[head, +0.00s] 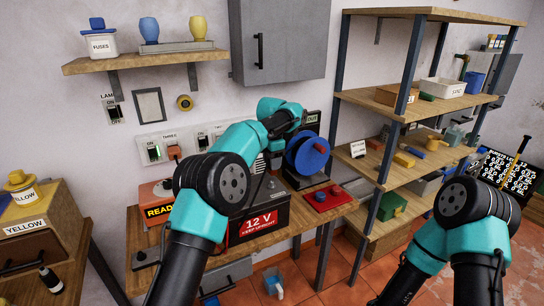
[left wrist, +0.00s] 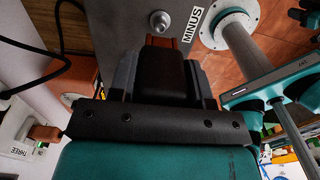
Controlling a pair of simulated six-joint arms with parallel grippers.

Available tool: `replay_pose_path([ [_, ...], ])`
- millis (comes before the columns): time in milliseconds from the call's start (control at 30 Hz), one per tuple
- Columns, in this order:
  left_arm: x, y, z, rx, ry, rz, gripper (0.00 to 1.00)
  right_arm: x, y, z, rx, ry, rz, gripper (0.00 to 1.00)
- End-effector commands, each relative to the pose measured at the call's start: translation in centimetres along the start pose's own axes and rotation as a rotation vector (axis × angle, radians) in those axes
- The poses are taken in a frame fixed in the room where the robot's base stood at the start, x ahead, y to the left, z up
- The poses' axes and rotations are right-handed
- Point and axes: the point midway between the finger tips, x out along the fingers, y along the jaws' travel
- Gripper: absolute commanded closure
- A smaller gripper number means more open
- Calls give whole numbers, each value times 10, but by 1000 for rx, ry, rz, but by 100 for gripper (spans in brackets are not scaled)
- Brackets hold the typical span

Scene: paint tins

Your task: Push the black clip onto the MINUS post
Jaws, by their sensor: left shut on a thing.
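My left gripper (left wrist: 163,75) is shut on a black clip (left wrist: 163,70), which fills the space between the fingers in the left wrist view. A narrow copper-coloured piece shows just beyond the clip. A grey surface with a white MINUS label (left wrist: 192,25) lies ahead, with a small round metal fitting (left wrist: 160,20) beside the label. I cannot tell whether this fitting is the post or whether the clip touches it. In the head view, my left arm reaches over the bench behind the 12 V battery (head: 262,222), and its fingers are hard to make out. My right gripper is not in view.
The bench holds a blue reel (head: 307,156), a red plate with knobs (head: 327,198) and an orange READY box (head: 155,208). A wooden shelf unit (head: 400,172) stands right of the bench. A wall shelf (head: 145,63) hangs above.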

Motion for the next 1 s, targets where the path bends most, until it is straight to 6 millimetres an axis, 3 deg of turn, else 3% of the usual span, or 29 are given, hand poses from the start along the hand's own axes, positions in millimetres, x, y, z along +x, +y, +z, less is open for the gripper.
replay_pose_path([
  [400, 23, 0, 0, 0, 0, 0, 73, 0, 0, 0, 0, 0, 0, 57],
  [1000, 24, 0, 0, 0, 0, 0, 73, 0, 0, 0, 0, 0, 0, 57],
])
